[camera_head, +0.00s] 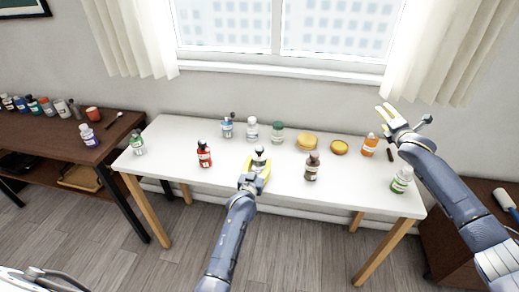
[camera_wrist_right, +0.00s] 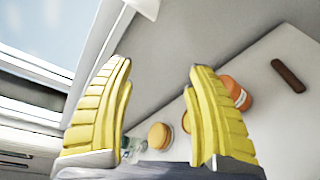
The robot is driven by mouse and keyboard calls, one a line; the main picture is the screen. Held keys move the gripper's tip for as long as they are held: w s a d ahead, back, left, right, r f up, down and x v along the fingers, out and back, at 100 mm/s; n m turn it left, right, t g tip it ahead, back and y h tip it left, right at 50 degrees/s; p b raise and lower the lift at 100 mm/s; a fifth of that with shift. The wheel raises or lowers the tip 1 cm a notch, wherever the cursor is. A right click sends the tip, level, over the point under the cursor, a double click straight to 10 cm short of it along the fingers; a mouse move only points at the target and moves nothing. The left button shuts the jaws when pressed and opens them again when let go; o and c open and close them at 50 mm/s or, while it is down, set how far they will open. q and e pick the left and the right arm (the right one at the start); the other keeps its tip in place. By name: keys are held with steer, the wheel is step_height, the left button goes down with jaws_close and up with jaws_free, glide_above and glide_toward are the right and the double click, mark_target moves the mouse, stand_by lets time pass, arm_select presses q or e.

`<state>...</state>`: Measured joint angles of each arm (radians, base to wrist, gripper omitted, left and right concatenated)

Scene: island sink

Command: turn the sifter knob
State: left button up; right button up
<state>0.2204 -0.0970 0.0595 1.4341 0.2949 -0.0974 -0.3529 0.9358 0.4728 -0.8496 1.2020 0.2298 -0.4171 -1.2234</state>
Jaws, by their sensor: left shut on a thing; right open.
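My left gripper (camera_head: 257,164) is shut on a small pale bottle-like item with a dark top (camera_head: 260,150) near the middle of the white table; its yellow fingers hide the lower part. This may be the sifter, but no knob is clear at this size. My right gripper (camera_head: 388,112) is open and empty, raised above the table's back right corner, well apart from the held item. In the right wrist view its two yellow fingers (camera_wrist_right: 165,105) are spread wide with nothing between them.
The white table (camera_head: 170,135) carries a red bottle (camera_head: 204,154), a brown bottle (camera_head: 312,167), an orange bottle (camera_head: 369,145), a green-labelled bottle (camera_head: 401,180), two round yellow items (camera_head: 307,141) and a dark bar (camera_head: 390,154). Several small bottles stand behind the left gripper. A window (camera_head: 290,30) is behind.

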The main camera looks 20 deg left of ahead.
steer(key=s+a+r+n+y, duration=0.1)
steer(key=a+r+n+y, duration=0.1)
steer(key=a+n, duration=0.35)
steer(key=n+g+y, duration=0.5)
steer(key=n+g, duration=0.3)
steer(key=n, duration=0.7)
glide_toward(261, 149)
steer(key=shift+y, duration=0.3)
steer(key=x, duration=1)
steer(key=shift+w+a+f, duration=0.2)
steer(key=shift+w+f, duration=0.05)
steer(key=shift+f, duration=0.05)
steer(key=shift+c, duration=0.5)
steer(key=c, duration=1.1)
